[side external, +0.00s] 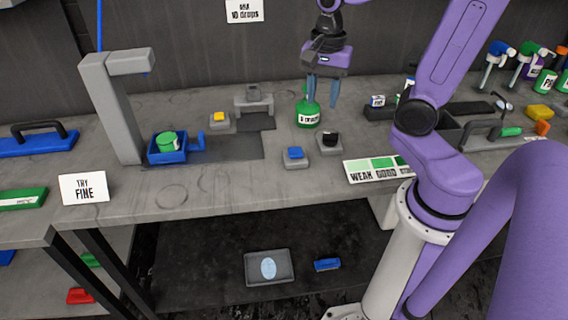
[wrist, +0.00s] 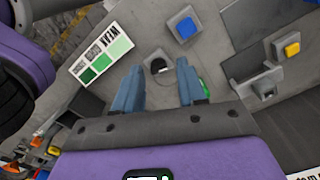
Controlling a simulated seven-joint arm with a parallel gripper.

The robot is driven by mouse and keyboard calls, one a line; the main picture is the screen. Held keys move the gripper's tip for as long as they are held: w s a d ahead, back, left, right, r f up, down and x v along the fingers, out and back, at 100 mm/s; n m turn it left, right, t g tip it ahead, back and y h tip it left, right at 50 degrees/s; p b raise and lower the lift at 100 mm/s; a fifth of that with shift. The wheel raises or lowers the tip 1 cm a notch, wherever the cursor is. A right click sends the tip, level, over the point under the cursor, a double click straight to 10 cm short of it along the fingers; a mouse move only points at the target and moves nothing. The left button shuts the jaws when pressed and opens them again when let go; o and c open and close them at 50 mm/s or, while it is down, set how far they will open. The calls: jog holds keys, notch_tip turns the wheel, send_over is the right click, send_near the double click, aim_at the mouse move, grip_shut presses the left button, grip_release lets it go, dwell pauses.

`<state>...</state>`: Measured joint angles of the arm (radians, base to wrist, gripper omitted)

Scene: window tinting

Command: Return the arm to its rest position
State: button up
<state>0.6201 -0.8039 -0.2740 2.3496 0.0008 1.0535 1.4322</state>
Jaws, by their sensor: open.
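My gripper (side external: 323,90) hangs above the back of the grey bench in the side external view, with its two blue fingers pointing down. In the wrist view my gripper (wrist: 158,88) has its fingers apart with nothing held between them. A green bottle (side external: 308,112) with a white label stands on the bench just below and behind the fingers. In the wrist view a sliver of green (wrist: 204,88) shows beside the right finger. A black-topped block (side external: 329,139) sits below and in front of the gripper, and it also shows between the fingers in the wrist view (wrist: 158,67).
A blue-button block (side external: 294,157), a yellow-button block (side external: 219,121) and a green shade card (side external: 377,170) lie on the bench. A grey post (side external: 112,110) stands at left by a blue tray (side external: 169,157) holding a green jar (side external: 166,141). Spray bottles (side external: 497,62) stand at right.

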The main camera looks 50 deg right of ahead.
jog(key=s+a+f+n, duration=0.1)
jog(key=s+a+n, duration=0.3)
jog(key=n, duration=0.9)
jog(key=s+a+f+n, duration=0.2)
jog(key=s+a+n, duration=0.3)
jog(key=s+n, duration=0.5)
jog(key=n, duration=0.4)
jog(key=shift+a, duration=0.25)
